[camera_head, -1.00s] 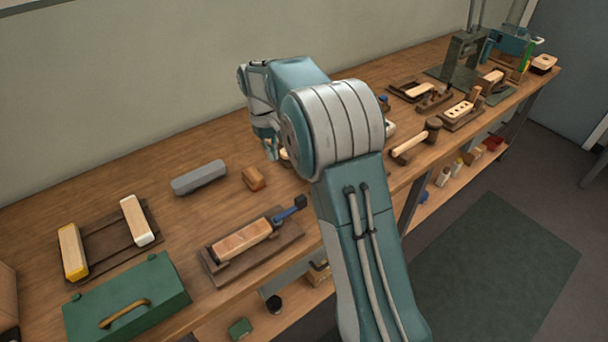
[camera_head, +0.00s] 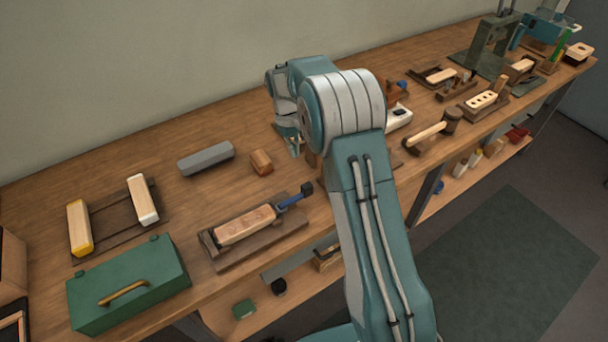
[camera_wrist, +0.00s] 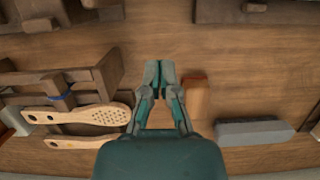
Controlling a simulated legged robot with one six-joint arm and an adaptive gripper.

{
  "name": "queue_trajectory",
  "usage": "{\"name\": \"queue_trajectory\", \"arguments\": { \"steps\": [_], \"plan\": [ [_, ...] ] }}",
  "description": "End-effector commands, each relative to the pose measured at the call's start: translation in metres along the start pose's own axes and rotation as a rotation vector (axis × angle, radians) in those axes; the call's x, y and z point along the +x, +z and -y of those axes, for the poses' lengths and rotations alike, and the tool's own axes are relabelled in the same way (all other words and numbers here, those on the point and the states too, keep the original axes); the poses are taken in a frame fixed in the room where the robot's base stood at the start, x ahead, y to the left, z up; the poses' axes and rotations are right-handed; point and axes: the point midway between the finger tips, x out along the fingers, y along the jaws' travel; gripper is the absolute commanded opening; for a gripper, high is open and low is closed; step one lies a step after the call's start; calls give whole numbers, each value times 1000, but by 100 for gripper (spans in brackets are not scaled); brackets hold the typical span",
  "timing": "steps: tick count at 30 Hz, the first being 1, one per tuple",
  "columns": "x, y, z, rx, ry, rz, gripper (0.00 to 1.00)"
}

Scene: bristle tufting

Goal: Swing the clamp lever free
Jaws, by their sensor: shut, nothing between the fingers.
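The clamp lever (camera_head: 292,200) has a blue sleeve and a dark knob. It sticks out up and to the right from a dark fixture (camera_head: 262,244) holding a pale wooden block (camera_head: 245,224), at the bench's front edge. My gripper (camera_head: 295,148) is beyond the lever, over the bench, partly hidden by my arm. In the wrist view my gripper (camera_wrist: 159,72) points at the bench with its fingertips together and nothing between them. It is apart from the lever. I cannot make out the lever in the wrist view; dark fixture parts (camera_wrist: 230,10) show at its top edge.
A small brown block (camera_head: 261,162) and a grey block (camera_head: 206,158) lie left of my gripper. A green box (camera_head: 128,285) stands front left. In the wrist view, a perforated wooden brush body (camera_wrist: 85,115) lies at left by a dark rack. Bare bench lies around the blocks.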

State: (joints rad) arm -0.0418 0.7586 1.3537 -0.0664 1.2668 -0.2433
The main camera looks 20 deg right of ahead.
Motion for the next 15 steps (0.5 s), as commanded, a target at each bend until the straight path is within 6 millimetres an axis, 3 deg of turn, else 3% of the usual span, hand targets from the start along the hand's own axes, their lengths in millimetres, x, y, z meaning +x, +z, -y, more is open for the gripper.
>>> {"name": "queue_trajectory", "arguments": {
  "steps": [8, 15],
  "plan": [
    [54, 0, 4, -2, 2, 4, 0],
    [60, 28, 1, 0, 0, 0, 0]
  ]
}}
